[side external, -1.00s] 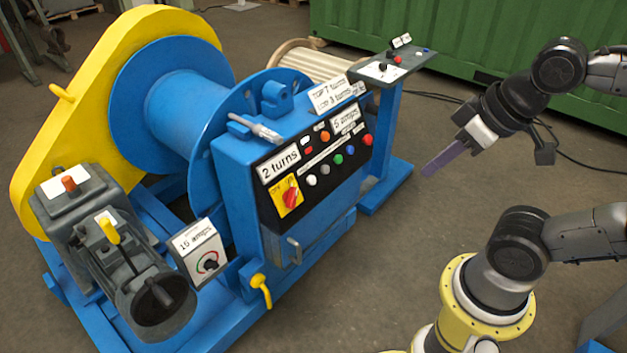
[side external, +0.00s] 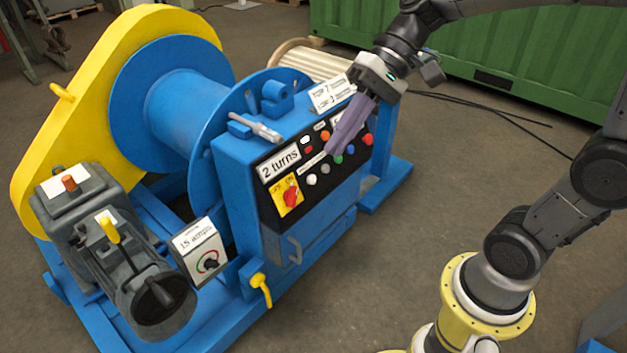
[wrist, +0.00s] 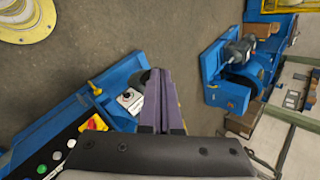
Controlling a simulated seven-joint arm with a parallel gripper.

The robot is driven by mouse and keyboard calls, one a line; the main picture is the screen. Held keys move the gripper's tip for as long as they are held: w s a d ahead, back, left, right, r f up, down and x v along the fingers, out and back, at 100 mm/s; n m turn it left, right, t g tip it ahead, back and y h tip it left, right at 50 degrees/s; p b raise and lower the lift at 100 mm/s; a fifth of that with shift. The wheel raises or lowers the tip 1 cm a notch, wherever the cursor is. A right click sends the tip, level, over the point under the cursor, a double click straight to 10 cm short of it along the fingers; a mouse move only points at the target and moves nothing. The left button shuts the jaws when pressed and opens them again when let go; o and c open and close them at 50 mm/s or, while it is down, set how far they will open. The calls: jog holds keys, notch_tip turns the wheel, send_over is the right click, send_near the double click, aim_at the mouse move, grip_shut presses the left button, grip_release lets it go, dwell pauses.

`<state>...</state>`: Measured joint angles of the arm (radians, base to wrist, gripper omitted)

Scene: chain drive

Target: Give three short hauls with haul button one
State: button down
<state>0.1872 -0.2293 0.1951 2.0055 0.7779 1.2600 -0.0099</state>
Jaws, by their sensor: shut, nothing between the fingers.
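The control panel (side external: 282,200) on the blue winch cabinet carries a lower row of buttons: a white button (side external: 311,180), a grey button (side external: 325,168), a green button (side external: 338,160), a blue button (side external: 351,148) and a red button (side external: 368,139). The button captions are too small to read, so I cannot tell which is haul button one. My gripper (side external: 331,152) is shut and empty, its purple fingers slanting down in front of the panel. In the side view the tips overlap the panel near the grey and green buttons; contact cannot be told. The fingers also show in the wrist view (wrist: 160,76).
A red rotary switch on a yellow plate (side external: 289,196) sits left of the white button, under a "2 turns" sign (side external: 279,163). A dial box (side external: 204,250), yellow lever (side external: 261,289) and blue drum (side external: 185,105) are nearby. Open floor (side external: 390,250) lies right of the cabinet.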

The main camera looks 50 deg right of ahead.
aim_at(312, 180)
jog(key=w+d+f+m+t+y, duration=0.1)
jog(key=w+d+f+m+y, duration=0.15)
jog(key=w, duration=0.45)
jog(key=w+d+f+m+y, duration=0.2)
jog(key=w+d+m, duration=0.1)
jog(key=w, duration=0.3)
jog(key=w+d+f+m+t+y, duration=0.2)
jog(key=w+d+f+m+t, duration=0.25)
jog(key=w+d+f, duration=0.35)
jog(key=s+d+f+m+t+h, duration=0.1)
jog(key=s+d+f+m+t, duration=0.1)
jog(key=f, duration=0.6)
jog(key=s+d+f+m+t+h, duration=0.1)
jog(key=s+d+f+m+t, duration=0.1)
jog(key=d+f+m, duration=0.3)
jog(key=s+d+f+m+t+h, duration=0.1)
jog(key=d+f+m+t, duration=0.1)
jog(key=d+f, duration=0.4)
notch_tip(312, 180, down, 5)
jog(key=shift+s+d+f+m, duration=0.1)
jog(key=shift+s+d+m, duration=0.25)
jog(key=shift+m, duration=0.55)
jog(key=w+f, duration=0.3)
jog(key=w, duration=0.4)
jog(key=shift+w+f, duration=0.4)
jog(key=shift+w, duration=0.15)
